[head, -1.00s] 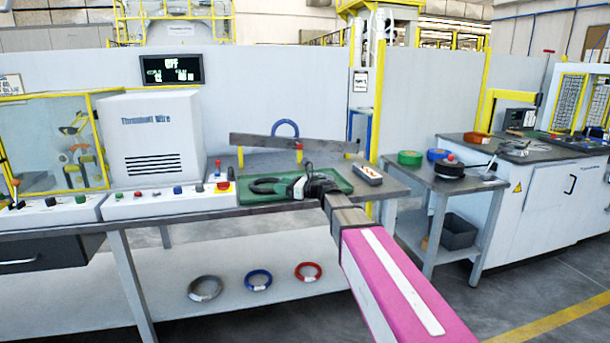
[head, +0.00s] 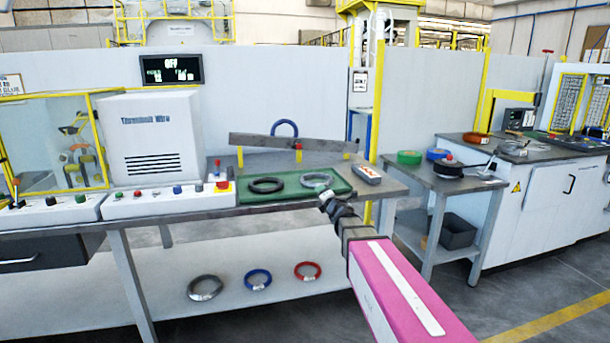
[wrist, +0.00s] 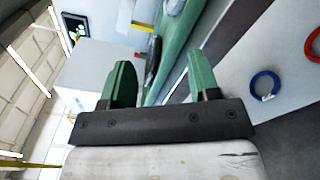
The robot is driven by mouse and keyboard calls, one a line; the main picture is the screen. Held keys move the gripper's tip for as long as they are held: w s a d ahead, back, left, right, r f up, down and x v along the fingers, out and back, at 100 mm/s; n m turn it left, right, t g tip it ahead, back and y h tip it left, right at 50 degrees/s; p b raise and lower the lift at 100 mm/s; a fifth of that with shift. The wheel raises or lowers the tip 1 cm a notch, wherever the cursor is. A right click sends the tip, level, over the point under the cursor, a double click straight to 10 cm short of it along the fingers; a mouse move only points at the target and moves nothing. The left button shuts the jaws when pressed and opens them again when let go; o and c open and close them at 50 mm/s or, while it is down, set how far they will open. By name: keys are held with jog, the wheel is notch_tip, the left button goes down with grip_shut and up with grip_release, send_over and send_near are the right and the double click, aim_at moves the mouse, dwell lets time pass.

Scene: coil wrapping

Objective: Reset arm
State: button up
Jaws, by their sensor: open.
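My gripper (head: 325,200) is at the front edge of the workbench, just below and in front of the green tray (head: 290,196). In the wrist view its two green fingers (wrist: 160,82) stand apart with nothing between them. A black coil (head: 267,185) lies in the left part of the tray. A grey coil (head: 316,180) lies in the right part, just behind my gripper and apart from it. The tray's green edge also shows in the wrist view (wrist: 184,42).
A blue coil (head: 285,127) stands behind the tray by a long grey bar (head: 265,142). A control panel (head: 170,203) is left of the tray. Grey (head: 205,287), blue (head: 258,279) and red (head: 307,271) coils are below the bench. A side table (head: 440,180) stands right.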

jog(key=s+d+f+m+g+h, duration=0.75)
jog(key=s+d+f+m, duration=0.4)
jog(key=f+m, duration=0.45)
jog(key=s+f+m+g+y, duration=0.1)
jog(key=s+f+m+g, duration=0.3)
jog(key=s, duration=0.5)
jog(key=s+f+m+g+y, duration=0.1)
jog(key=s+f+m+g, duration=0.3)
jog(key=s+m, duration=0.3)
jog(key=s+g, duration=0.1)
jog(key=s, duration=0.1)
jog(key=shift+s+f+g, duration=0.35)
jog(key=shift+s, duration=0.05)
